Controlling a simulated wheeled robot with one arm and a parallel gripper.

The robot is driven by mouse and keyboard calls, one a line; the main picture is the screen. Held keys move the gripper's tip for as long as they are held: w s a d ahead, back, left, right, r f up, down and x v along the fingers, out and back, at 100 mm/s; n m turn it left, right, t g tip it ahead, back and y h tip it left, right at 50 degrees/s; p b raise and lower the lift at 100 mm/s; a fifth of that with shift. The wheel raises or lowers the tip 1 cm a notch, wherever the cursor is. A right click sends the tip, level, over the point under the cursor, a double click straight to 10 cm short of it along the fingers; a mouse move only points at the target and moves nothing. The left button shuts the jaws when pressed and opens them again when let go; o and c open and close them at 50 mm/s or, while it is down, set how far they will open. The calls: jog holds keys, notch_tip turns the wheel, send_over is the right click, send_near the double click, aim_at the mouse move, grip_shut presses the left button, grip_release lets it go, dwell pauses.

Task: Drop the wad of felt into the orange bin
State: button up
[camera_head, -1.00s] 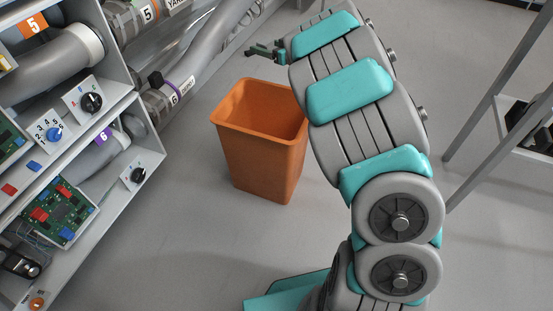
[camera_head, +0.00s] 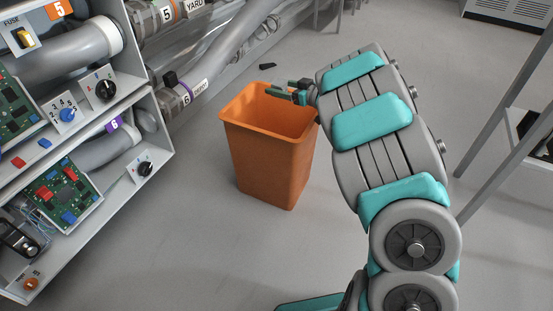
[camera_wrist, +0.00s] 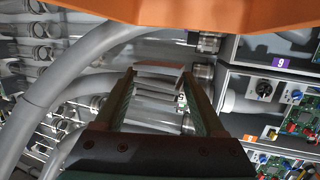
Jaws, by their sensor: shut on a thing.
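The orange bin (camera_head: 270,160) stands upright on the floor in the middle of the head view, its open top facing up. Its orange side also fills the top of the wrist view (camera_wrist: 220,14). My gripper (camera_head: 284,92) is over the back right part of the bin's opening in the head view. In the wrist view its two long fingers (camera_wrist: 160,75) reach away from me, shut on a small pale grey piece, which I take as the wad of felt (camera_wrist: 158,72). Its outline is hard to tell from the background there. In the head view the wad is too small to make out.
A rack with tubes, dials and circuit boards (camera_head: 75,140) stands at the left. Grey pipes (camera_head: 215,60) run behind the bin. A small dark object (camera_head: 267,66) lies behind the bin. A metal frame (camera_head: 505,100) stands at the right. The floor in front is clear.

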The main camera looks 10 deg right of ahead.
jog(key=shift+f+b, duration=0.35)
jog(key=shift+f, duration=0.35)
jog(key=shift+r, duration=0.1)
jog(key=o, duration=1.3)
jog(key=p+v, duration=0.1)
jog(key=v, duration=0.6)
jog(key=shift+s+d+p, duration=0.25)
jog(key=shift+s+p, duration=0.05)
jog(key=shift+s, duration=0.05)
jog(key=shift+r, duration=0.1)
